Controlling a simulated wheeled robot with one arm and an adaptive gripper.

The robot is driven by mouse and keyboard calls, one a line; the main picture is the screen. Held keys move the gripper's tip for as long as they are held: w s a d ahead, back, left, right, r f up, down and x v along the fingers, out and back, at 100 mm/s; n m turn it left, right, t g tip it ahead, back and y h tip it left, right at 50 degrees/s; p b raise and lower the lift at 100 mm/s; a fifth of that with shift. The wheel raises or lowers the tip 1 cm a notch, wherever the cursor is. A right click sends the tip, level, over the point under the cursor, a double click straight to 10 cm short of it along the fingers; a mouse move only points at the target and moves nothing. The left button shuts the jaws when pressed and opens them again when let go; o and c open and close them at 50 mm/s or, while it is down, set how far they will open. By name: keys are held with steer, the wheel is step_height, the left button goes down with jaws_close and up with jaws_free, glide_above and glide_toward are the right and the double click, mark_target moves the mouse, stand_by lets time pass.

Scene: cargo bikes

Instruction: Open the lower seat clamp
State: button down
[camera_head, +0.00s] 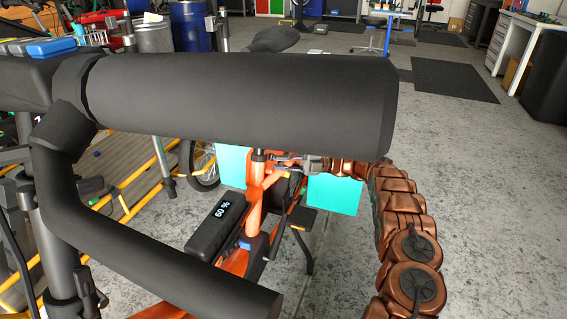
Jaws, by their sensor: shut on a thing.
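An orange cargo bike stands in the middle of the view, with an upright orange seat tube (254,212). The lower seat clamp (259,156) is at the top of this tube, small and partly hidden under a thick black bar. My gripper (283,161) is just right of the tube top, at the clamp. It is shut on a small part there, which looks like the clamp's lever. The lever's exact angle is too small to tell. The black saddle (274,39) shows above the bar, and the post between is hidden.
The thick black bar (235,98) and a lower bar (150,225) cross the near view. A black battery box (216,227) reading 60 % sits left of the tube. Cyan panels (334,194) flank the bike.

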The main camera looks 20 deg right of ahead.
steer(key=shift+d+g, duration=0.1)
steer(key=shift+g, duration=0.3)
stand_by(0.5)
steer(key=c, duration=1.1)
jaws_free()
